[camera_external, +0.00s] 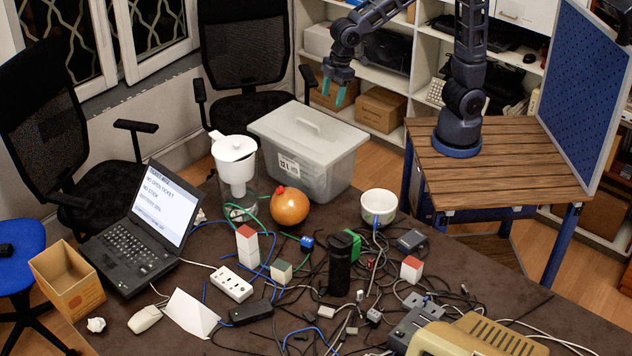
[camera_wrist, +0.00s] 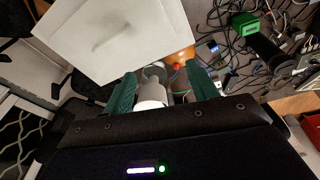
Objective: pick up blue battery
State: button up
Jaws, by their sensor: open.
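A small blue block (camera_external: 307,243), which may be the blue battery, lies on the dark table among cables, right of a red-and-white block. A small blue spot (camera_wrist: 213,47) in the wrist view, beyond my right-hand finger, is likely the same block. It is too small to make out any markings. My gripper (camera_external: 333,91) is high above the table's far side, behind the grey lidded bin, well away from the block. Its teal fingers (camera_wrist: 160,88) are apart with nothing held between them; the white pitcher shows far below.
The grey bin (camera_external: 307,158), white pitcher (camera_external: 235,160), orange round object (camera_external: 290,206) and white bowl (camera_external: 379,207) stand along the table's far side. A black cylinder (camera_external: 340,265) stands right of the blue block. Cables clutter the middle. A laptop (camera_external: 140,225) is at left.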

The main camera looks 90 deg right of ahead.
jog(key=w+a+f+n+g, duration=0.1)
jog(key=w+a+f, duration=0.3)
jog(key=a+f, duration=0.25)
jog(key=w+a+f+n, duration=0.2)
jog(key=w+a+f, duration=0.25)
jog(key=a, duration=0.25)
jog(key=n+g, duration=0.1)
jog(key=n, duration=0.1)
send_near(307, 239)
jog(key=shift+d+f+h, duration=0.15)
jog(key=shift+f+h, duration=0.15)
jog(key=shift+f, duration=0.1)
jog(key=shift+s+f+n, duration=0.1)
jog(key=shift+f+n, duration=0.2)
jog(key=shift+f, duration=0.25)
jog(key=f, duration=0.5)
jog(key=shift+a, duration=0.2)
jog(key=shift+a+f, duration=0.2)
jog(key=shift+f, duration=2.35)
jog(key=c, duration=1.1)
